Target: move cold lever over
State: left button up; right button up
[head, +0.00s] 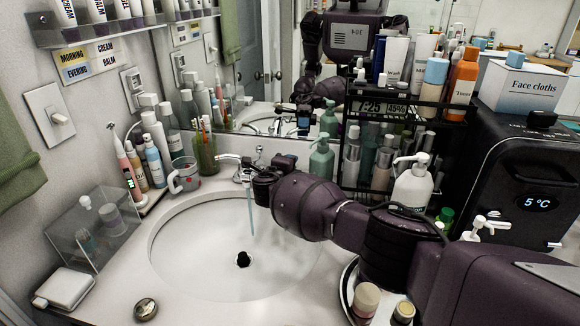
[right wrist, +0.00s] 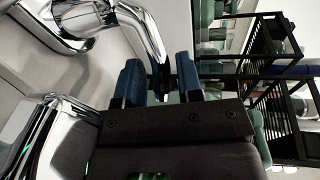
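The chrome faucet (head: 243,174) stands at the back of the white basin (head: 165,250), and a thin stream of water (head: 251,210) falls into it. A chrome handle or arm (head: 229,157) sticks out left from its top. My right gripper (head: 272,170) is at the faucet's right side and hides part of it, so a lever on that side cannot be made out in the head view. In the right wrist view, the blue-padded fingers (right wrist: 160,82) are apart, with a bent chrome piece (right wrist: 148,35) reaching toward the gap; contact is unclear. My left gripper is out of view.
A green pump bottle (head: 321,160) and black rack (head: 352,116) stand close behind my right arm. A white pump bottle (head: 412,188) stands beyond the forearm. The basin's middle is clear.

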jog(key=shift+o, duration=0.6)
jog(key=shift+s+a+r+p, duration=0.15)
jog(key=shift+s+r+p, duration=0.15)
jog(key=shift+s+p, duration=0.1)
jog(key=p+v, duration=0.5)
jog(key=v, duration=0.5)
jog(key=shift+f, duration=0.25)
